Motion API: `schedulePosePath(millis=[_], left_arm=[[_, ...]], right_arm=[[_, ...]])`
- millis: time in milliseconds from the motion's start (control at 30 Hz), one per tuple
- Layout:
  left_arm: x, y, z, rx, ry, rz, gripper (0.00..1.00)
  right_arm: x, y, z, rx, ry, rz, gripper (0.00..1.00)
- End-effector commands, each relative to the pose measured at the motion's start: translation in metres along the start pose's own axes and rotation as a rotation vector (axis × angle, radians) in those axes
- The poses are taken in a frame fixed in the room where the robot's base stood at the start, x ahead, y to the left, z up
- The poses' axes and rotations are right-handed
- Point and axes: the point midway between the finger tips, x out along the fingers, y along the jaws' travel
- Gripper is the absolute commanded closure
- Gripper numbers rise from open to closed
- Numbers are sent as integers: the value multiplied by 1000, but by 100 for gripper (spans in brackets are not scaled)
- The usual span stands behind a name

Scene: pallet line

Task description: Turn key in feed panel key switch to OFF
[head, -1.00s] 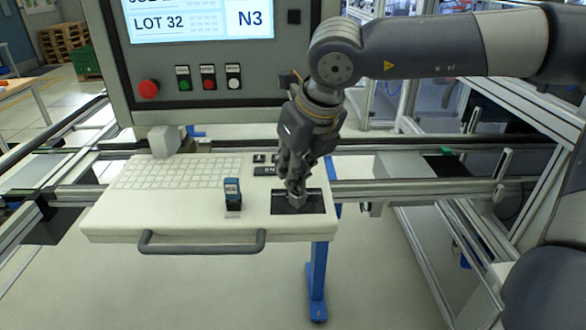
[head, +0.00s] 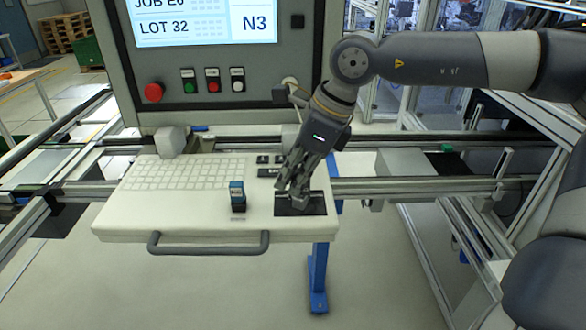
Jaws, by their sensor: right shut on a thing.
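My right gripper (head: 296,197) reaches down from the upper right in the head view. Its fingers are shut at a black plate (head: 318,204) set in the right end of the white keyboard shelf (head: 120,226). What it grips there is hidden by the fingers; from its place I take it to be the key. The key switch and its position marks cannot be made out. My left gripper is not in view.
A small blue-topped block (head: 237,197) stands on the shelf left of the plate. The grey console (head: 300,62) behind carries a screen, a red mushroom button (head: 153,92) and several small buttons. A dark handle (head: 208,250) runs along the shelf's front.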

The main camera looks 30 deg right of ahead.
Motion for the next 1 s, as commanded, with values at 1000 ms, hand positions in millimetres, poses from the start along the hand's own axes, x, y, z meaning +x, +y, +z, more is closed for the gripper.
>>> schedulePosePath(millis=[1000], left_arm=[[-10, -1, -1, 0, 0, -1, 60]], right_arm=[[0, 3, -1, -201, 2, 83, 69]])
